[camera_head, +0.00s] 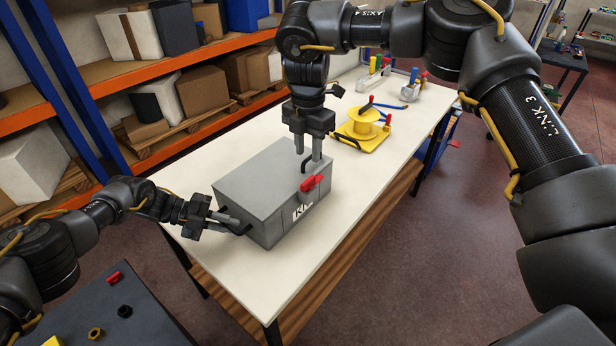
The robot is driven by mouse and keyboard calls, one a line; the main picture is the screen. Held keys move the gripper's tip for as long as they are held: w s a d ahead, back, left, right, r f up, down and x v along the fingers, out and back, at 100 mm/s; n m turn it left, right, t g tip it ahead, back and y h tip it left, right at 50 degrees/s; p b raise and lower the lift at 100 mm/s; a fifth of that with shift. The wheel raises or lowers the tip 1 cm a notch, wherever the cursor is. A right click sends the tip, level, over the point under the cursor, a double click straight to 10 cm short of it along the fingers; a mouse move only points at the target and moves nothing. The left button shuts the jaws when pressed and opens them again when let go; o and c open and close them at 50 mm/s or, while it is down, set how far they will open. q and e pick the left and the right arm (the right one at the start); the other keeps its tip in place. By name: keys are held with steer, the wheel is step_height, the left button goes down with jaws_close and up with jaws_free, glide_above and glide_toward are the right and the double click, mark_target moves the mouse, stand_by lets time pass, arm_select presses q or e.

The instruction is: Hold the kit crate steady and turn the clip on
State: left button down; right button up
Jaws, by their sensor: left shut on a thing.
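The clip (312,183) is a red lever at the top of that front face, near the right corner. My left gripper (241,222) is shut on the crate's left-end handle, which is mostly hidden by the fingers. My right gripper (308,158) points down at the right end of the crate, just above and behind the clip. Its fingers look apart, with no clear grip on the clip.
A yellow spool (362,125) on a yellow base stands behind the crate, with a blue-handled tool (388,107) near it. Grey holders with coloured parts (374,74) sit farther back. An orange-beamed shelf of boxes borders the table's left. The table's front right is clear.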

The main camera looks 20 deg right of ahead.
mark_target(308, 180)
step_height(308, 180, down, 9)
steer(key=shift+f, duration=0.15)
steer(key=shift+c, duration=0.2)
jaws_close()
